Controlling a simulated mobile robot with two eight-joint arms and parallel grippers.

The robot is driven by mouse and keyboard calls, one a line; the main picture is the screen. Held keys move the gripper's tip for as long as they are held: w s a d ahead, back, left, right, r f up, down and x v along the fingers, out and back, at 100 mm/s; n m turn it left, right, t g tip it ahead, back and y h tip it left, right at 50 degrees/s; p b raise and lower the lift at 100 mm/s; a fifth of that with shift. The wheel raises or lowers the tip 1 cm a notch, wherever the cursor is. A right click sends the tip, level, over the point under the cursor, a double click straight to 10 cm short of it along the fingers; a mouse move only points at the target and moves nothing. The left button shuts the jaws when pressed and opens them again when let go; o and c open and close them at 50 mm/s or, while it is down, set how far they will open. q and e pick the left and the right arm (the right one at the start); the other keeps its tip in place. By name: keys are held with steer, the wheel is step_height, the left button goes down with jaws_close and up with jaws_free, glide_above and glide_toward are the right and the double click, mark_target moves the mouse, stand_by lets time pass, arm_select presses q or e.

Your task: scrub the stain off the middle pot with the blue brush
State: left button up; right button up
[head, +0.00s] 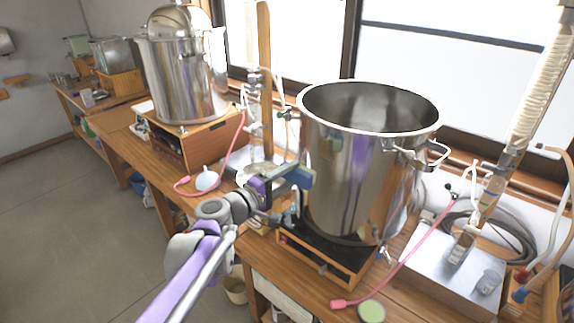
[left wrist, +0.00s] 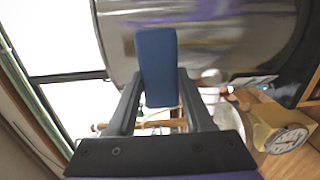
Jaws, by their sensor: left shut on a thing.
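The large open steel pot (head: 350,185) stands on a wooden stand with a black top. Its shiny wall also fills the upper part of the left wrist view (left wrist: 230,45). My left gripper (head: 287,180) is at the pot's left side, shut on the blue brush (head: 301,175). In the left wrist view the blue block of the brush (left wrist: 157,60) sits between the fingertips, in front of the pot wall. I cannot tell whether it touches the wall. No stain can be told from the reflections. My right gripper is not in view.
A lidded steel pot (head: 185,75) stands on a wooden box at the left. A wooden post (head: 265,60) with glassware is behind my gripper. A metal box (head: 445,265), pink tubes and a ribbed column (head: 535,100) are at the right. A dial (left wrist: 287,139) shows in the left wrist view.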

mark_target(317, 149)
arm_select(q)
steer(key=shift+w+a+r+t, duration=0.15)
steer(key=shift+a+r+t, duration=0.1)
steer(key=shift+r, duration=0.2)
steer(key=shift+w+a+r+t, duration=0.1)
steer(key=shift+r+t, duration=0.15)
steer(key=shift+r, duration=0.2)
steer(key=shift+w+d, duration=0.1)
steer(key=shift+w, duration=0.1)
steer(key=shift+x, duration=2.7)
steer(key=shift+x, duration=1.2)
steer(key=shift+f, duration=0.1)
